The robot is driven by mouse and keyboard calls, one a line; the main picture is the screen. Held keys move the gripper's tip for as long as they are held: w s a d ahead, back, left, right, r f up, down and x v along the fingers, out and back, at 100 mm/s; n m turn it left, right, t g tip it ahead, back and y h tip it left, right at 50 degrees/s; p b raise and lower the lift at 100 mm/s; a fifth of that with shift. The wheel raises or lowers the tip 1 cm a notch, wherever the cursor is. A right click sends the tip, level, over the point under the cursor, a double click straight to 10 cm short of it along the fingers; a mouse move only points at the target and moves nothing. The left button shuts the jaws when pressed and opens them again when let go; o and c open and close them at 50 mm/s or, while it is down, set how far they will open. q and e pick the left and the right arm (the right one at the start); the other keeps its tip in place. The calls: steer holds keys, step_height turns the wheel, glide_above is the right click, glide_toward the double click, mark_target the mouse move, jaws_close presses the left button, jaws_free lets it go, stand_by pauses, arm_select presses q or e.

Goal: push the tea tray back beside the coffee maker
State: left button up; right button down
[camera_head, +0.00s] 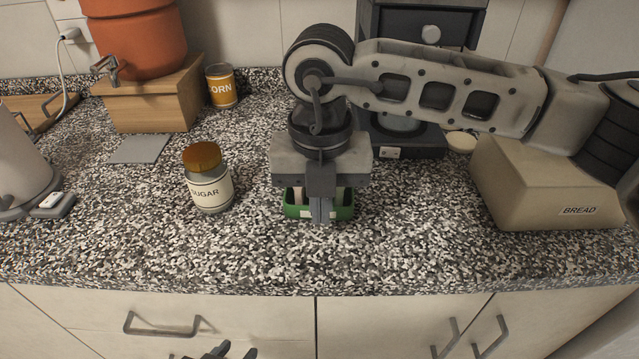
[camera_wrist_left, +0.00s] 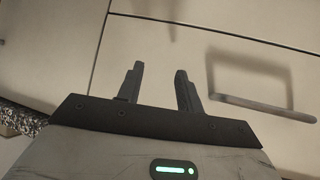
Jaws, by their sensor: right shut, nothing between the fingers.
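The tea tray (camera_head: 291,211) is a small green tray on the speckled counter, near the middle of the head view. My right gripper (camera_head: 322,218) is shut and points down over the tray's near side, hiding its middle. I cannot tell whether the fingers touch it. The dark coffee maker (camera_head: 395,140) stands behind and to the right of the tray, partly hidden by my right arm. My left gripper (camera_head: 230,350) is low in front of the cabinets, and the left wrist view shows it (camera_wrist_left: 159,75) open and empty.
A sugar jar (camera_head: 209,190) stands left of the tray. A bread box (camera_head: 545,185) is at the right, and a small pale round dish (camera_head: 461,142) sits beside the coffee maker. A corn can (camera_head: 221,86) stands at the back. The counter before the tray (camera_head: 330,260) is clear.

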mark_target(321, 250)
step_height(321, 250, down, 6)
steer(key=shift+s+r+p, duration=0.1)
steer(key=shift+r+p, duration=0.05)
steer(key=shift+p, duration=0.2)
steer(key=w, duration=0.2)
steer(key=p, duration=0.1)
steer(key=shift+w+r, duration=0.25)
steer(key=shift+w, duration=0.15)
steer(key=shift+w+f, duration=0.1)
steer(key=shift+w, duration=0.6)
